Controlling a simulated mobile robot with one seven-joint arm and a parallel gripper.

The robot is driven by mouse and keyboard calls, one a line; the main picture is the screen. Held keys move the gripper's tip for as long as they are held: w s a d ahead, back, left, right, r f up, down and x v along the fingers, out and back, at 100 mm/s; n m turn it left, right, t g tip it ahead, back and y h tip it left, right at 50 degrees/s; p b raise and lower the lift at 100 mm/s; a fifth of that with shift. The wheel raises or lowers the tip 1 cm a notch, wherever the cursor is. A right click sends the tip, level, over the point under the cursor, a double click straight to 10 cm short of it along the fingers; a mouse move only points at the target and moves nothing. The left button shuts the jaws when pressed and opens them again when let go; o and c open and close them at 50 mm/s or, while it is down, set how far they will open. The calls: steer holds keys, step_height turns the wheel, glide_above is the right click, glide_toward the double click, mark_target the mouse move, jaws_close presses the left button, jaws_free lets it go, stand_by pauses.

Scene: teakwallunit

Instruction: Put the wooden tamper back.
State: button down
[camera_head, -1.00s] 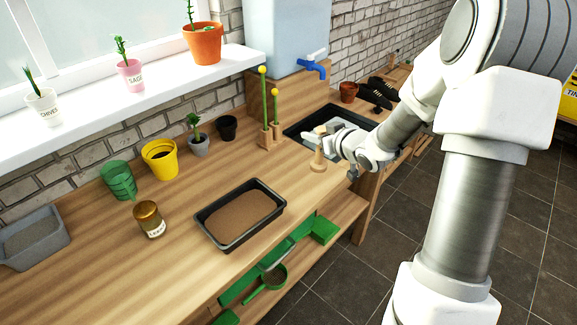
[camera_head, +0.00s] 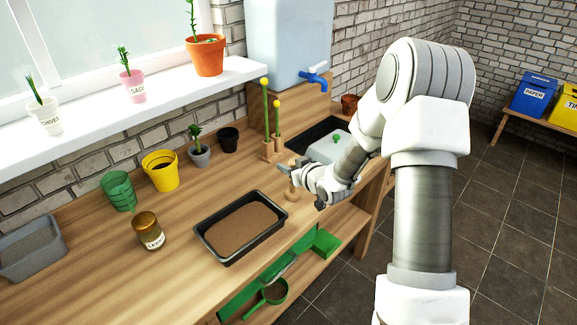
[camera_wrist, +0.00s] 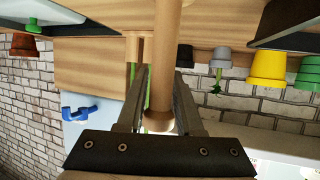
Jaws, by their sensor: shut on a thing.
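The wooden tamper (camera_head: 293,192) is pale turned wood, with a round base and a slim handle. My gripper (camera_head: 289,175) is shut on its handle, over the bench to the right of the soil tray. In the wrist view the handle (camera_wrist: 167,60) runs between the two dark fingers (camera_wrist: 160,110), with its rounded end near the gripper's palm. The tamper is upright, its base at or just above the bench top; I cannot tell whether it touches.
A black soil tray (camera_head: 202,222) lies left of the tamper. A wooden block (camera_head: 267,150) with yellow-tipped sticks stands behind it. The sink (camera_head: 297,137) is beyond. Pots line the wall, a labelled jar (camera_head: 148,231) stands left, and green tools (camera_head: 268,292) lie on the lower shelf.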

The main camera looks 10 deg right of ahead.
steer(key=shift+f, duration=0.15)
steer(key=c, duration=0.6)
jaws_free()
steer(key=shift+o, duration=0.2)
steer(key=v, duration=1.2)
steer(key=shift+r, duration=0.25)
